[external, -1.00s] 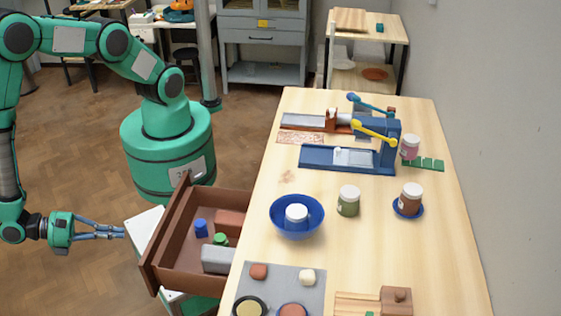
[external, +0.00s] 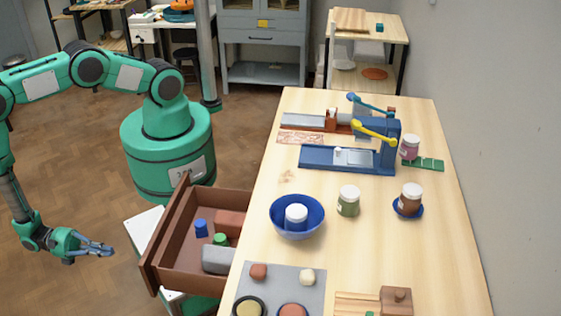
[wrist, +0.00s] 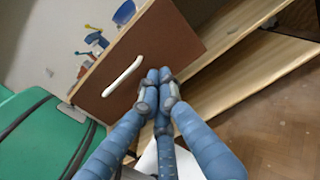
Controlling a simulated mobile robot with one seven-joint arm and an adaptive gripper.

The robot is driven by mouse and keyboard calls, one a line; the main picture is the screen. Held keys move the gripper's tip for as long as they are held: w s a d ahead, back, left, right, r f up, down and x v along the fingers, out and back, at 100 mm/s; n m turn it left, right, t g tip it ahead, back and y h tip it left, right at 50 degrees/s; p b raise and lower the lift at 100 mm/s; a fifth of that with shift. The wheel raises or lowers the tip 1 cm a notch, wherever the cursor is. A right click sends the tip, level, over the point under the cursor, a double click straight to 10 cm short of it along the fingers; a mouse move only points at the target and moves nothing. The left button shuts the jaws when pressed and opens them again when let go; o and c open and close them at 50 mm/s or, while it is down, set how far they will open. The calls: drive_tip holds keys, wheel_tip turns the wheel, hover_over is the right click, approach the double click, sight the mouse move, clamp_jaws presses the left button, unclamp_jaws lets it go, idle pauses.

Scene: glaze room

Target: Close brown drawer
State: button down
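The brown drawer (external: 170,232) stands pulled out from the left side of the wooden table in the external view. It holds a blue item, a green item, a grey block and a reddish-brown block. Its front panel, with a white handle (wrist: 123,76), faces me in the wrist view. My gripper (external: 112,250) is left of the drawer front, with a gap between them in the external view. Its blue fingers look drawn together in the wrist view (wrist: 160,78), right of the handle, with nothing seen between them.
The wooden table (external: 300,180) carries a blue bowl (external: 297,230), jars, a blue lever press (external: 345,158) and a grey mat (external: 310,276). A white surface (external: 146,225) lies below the drawer.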

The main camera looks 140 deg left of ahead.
drive_tip(key=shift+w+a, duration=0.1)
drive_tip(key=b+x, duration=0.2)
drive_tip(key=x, duration=1.1)
drive_tip(key=shift+w+a, duration=0.25)
drive_tip(key=shift+a, duration=0.1)
idle(0.3)
drive_tip(key=p+x, duration=0.2)
drive_tip(key=x, duration=2.5)
drive_tip(key=shift+f, duration=0.15)
drive_tip(key=shift+w+a, duration=0.35)
drive_tip(key=shift+w, duration=0.1)
drive_tip(key=shift+d, duration=0.15)
drive_tip(key=p, duration=0.1)
hover_over(188, 265)
drive_tip(key=w+d, duration=0.1)
drive_tip(key=w, duration=0.3)
drive_tip(key=shift+d, duration=0.1)
